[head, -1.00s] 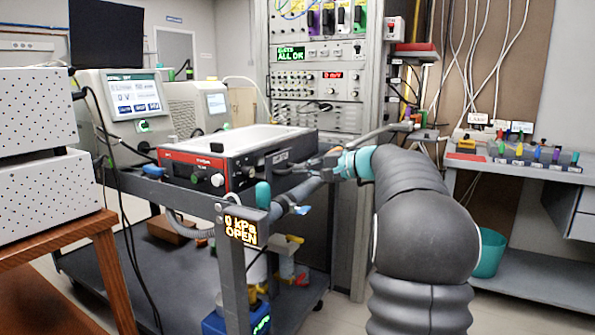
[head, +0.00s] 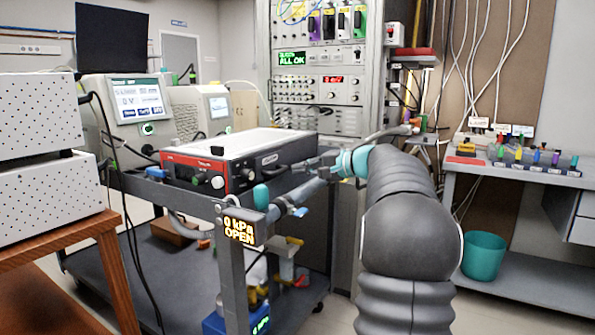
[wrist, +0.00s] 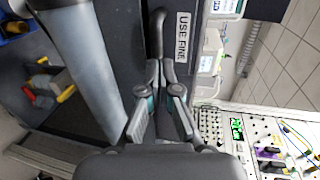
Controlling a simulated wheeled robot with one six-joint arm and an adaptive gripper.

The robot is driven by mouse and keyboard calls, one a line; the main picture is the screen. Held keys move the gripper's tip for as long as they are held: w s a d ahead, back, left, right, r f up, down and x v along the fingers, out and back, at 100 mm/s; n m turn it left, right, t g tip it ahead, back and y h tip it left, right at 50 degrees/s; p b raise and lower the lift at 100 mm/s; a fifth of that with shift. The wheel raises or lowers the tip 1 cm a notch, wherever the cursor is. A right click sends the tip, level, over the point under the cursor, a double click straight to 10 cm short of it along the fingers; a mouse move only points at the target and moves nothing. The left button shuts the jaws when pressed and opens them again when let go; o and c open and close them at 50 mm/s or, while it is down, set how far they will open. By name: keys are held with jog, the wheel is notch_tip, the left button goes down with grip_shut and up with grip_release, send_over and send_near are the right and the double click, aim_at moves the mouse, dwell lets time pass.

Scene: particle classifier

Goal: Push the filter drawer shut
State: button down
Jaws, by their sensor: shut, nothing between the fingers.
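The black-sided unit with the red front (head: 200,172) stands on the cart under a flat white top. The filter drawer's dark face (head: 255,172) is on its right side, with a label and a black handle (head: 304,165). In the wrist view the face (wrist: 185,75) reads "USE FINE", and the curved handle (wrist: 157,35) runs beside the label. My gripper (head: 324,159) is shut and empty at the handle. In the wrist view its fingertips (wrist: 163,68) are at the handle's near end; I cannot tell whether they touch. I see no clear gap around the drawer face.
The cart's post carries a display (head: 240,228) reading "0 kPa OPEN". An instrument rack (head: 318,90) stands behind. A side bench (head: 520,170) is at the right.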

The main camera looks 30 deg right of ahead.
jog(key=v, duration=1)
jog(key=shift+s, duration=0.3)
jog(key=shift+r, duration=0.1)
notch_tip(320, 180, down, 11)
jog(key=s+d+m+g+h, duration=0.2)
jog(key=g+h, duration=0.1)
jog(key=s+a+f+n+g+h, duration=0.25)
jog(key=s+a+f, duration=0.25)
jog(key=a+f, duration=0.25)
jog(key=s+a+f+n+g+h, duration=0.1)
jog(key=s+a+n, duration=0.4)
jog(key=s+a, duration=0.5)
jog(key=s+a+f+n+g+h, duration=0.1)
jog(key=s+a+f+n, duration=0.3)
jog(key=s+a, duration=0.7)
jog(key=shift+a+n, duration=1.25)
jog(key=shift+a, duration=1.95)
